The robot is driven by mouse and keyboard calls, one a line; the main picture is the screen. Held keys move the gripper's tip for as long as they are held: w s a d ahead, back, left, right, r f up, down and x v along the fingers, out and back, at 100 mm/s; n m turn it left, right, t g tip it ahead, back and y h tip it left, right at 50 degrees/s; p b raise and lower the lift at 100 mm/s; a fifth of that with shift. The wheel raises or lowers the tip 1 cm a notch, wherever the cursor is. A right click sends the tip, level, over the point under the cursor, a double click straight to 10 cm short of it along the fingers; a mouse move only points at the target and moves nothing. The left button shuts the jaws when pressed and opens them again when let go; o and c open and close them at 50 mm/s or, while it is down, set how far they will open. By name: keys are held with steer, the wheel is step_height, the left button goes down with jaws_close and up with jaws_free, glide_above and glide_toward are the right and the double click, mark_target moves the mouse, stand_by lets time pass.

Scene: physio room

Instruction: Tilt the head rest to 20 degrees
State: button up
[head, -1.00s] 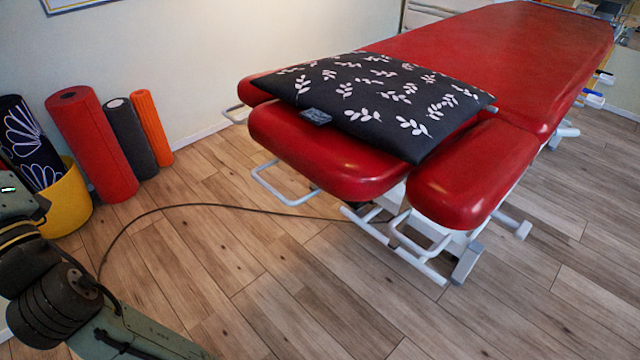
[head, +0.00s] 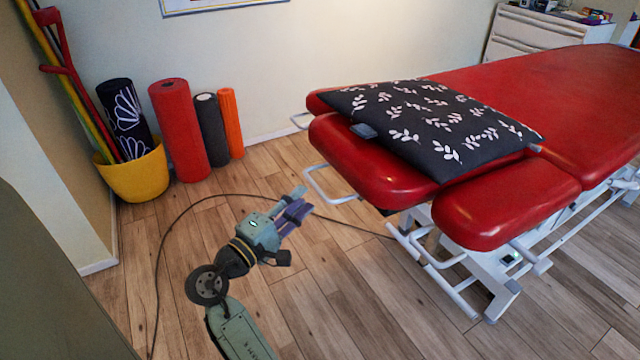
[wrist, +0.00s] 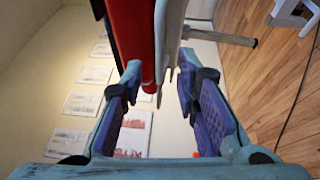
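The head rest (head: 365,165) is the red padded middle section at the near end of the treatment table. It looks roughly level, and a dark leaf-patterned cushion (head: 425,125) covers much of it. A white bar handle (head: 328,186) sticks out below its front edge. In the wrist view my gripper (wrist: 160,78) is open and empty, with a red padded edge (wrist: 133,35) beyond the fingers and a pale metal bar (wrist: 222,38) to the right.
Red side pads (head: 490,212) flank the head rest, above a white frame (head: 440,275). A cable (head: 165,235) crosses the wooden floor. A yellow pot (head: 135,175) and foam rollers (head: 180,130) stand by the wall.

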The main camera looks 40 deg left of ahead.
mark_target(316, 184)
steer(key=w, duration=0.4)
steer(key=w+p, duration=0.1)
steer(key=w, duration=0.1)
steer(key=shift+w+r, duration=0.1)
steer(key=shift+r, duration=0.15)
steer(key=shift+c, duration=0.2)
jaws_close()
stand_by(0.4)
